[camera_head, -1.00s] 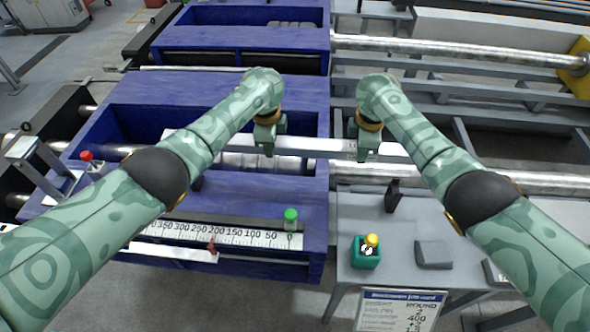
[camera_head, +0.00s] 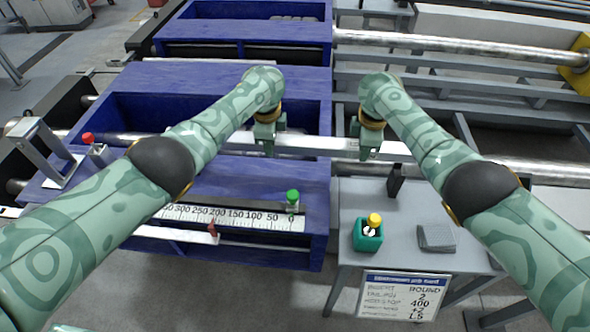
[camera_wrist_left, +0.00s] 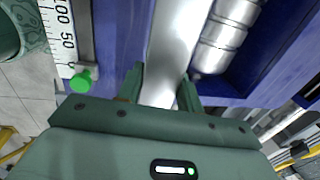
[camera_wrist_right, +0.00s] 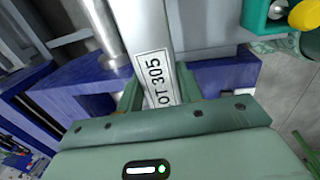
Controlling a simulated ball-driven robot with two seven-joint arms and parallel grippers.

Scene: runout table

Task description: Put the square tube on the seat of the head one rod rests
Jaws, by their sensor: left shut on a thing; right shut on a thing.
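A long pale silver square tube (camera_head: 322,143) runs across the head view, held level over the blue machine head (camera_head: 190,80). My left gripper (camera_head: 267,147) is shut on it above the blue head. My right gripper (camera_head: 369,152) is shut on it just past the head's right edge. In the left wrist view the tube (camera_wrist_left: 180,40) passes between the fingers beside shiny round metal parts (camera_wrist_left: 228,30). In the right wrist view the tube (camera_wrist_right: 145,25) carries a label (camera_wrist_right: 158,85) reading "OT 305". I cannot tell which part is the rod rests' seat; my arms hide parts of the head.
A scale (camera_head: 240,217) with a green knob (camera_head: 292,196) lies along the blue front. A grey table (camera_head: 400,205) at right bears a teal box with a yellow button (camera_head: 374,220). A sign (camera_head: 403,295) hangs in front. A grey frame (camera_head: 42,150) stands at left.

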